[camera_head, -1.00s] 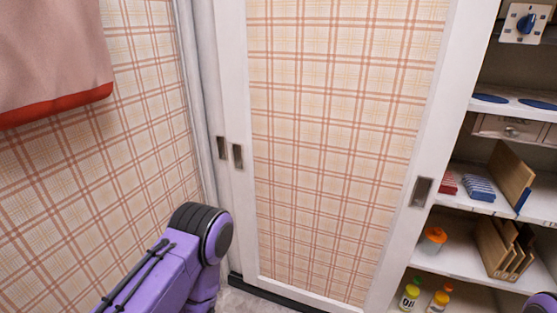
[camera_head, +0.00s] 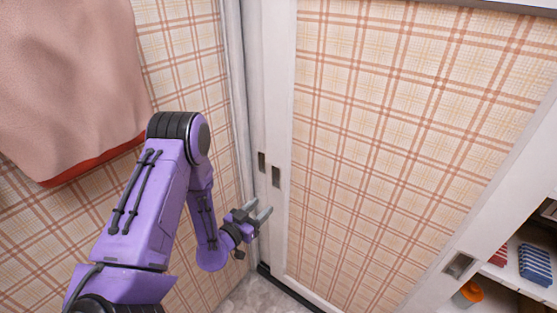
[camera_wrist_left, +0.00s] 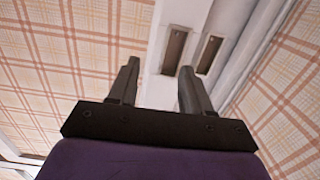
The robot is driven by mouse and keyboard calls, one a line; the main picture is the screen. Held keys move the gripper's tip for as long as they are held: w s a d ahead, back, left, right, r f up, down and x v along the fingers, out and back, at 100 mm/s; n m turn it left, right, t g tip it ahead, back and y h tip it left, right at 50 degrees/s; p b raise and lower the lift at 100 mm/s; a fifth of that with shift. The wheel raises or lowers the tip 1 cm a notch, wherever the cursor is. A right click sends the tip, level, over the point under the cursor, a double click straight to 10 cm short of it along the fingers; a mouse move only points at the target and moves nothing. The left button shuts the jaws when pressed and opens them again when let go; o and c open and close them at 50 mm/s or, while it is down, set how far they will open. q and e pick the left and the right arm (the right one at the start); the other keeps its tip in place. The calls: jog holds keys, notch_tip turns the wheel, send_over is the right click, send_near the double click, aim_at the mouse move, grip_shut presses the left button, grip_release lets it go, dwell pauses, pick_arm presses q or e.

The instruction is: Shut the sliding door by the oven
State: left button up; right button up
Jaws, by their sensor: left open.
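The sliding door (camera_head: 400,140) has a plaid panel in a white frame and stands to the left of open shelves. It has a dark recessed handle (camera_head: 276,177) on its left edge and another handle (camera_head: 459,264) on its right edge. A second handle (camera_head: 261,162) sits on the white panel just left of it. My left gripper (camera_head: 262,212) is open and empty, low and left of the door's left handle. In the left wrist view, its two fingers (camera_wrist_left: 157,88) point toward the two recessed handles, apart from them. My right gripper is out of view.
Open shelves (camera_head: 515,277) at the right hold blue and red stacks and an orange-lidded jar (camera_head: 467,293). A pink cloth with a red hem (camera_head: 70,90) hangs on the plaid wall at the left. The oven is not visible.

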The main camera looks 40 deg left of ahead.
aim_at(283, 181)
pick_arm(q)
jog(key=shift+t, duration=0.3)
jog(key=w, duration=0.3)
jog(key=w+r+p, duration=0.1)
jog(key=w, duration=0.3)
jog(key=w+r, duration=0.1)
jog(key=w, duration=0.3)
jog(key=shift+w+a, duration=0.1)
jog(key=shift+a, duration=0.2)
jog(key=shift+d, duration=0.1)
grip_shut()
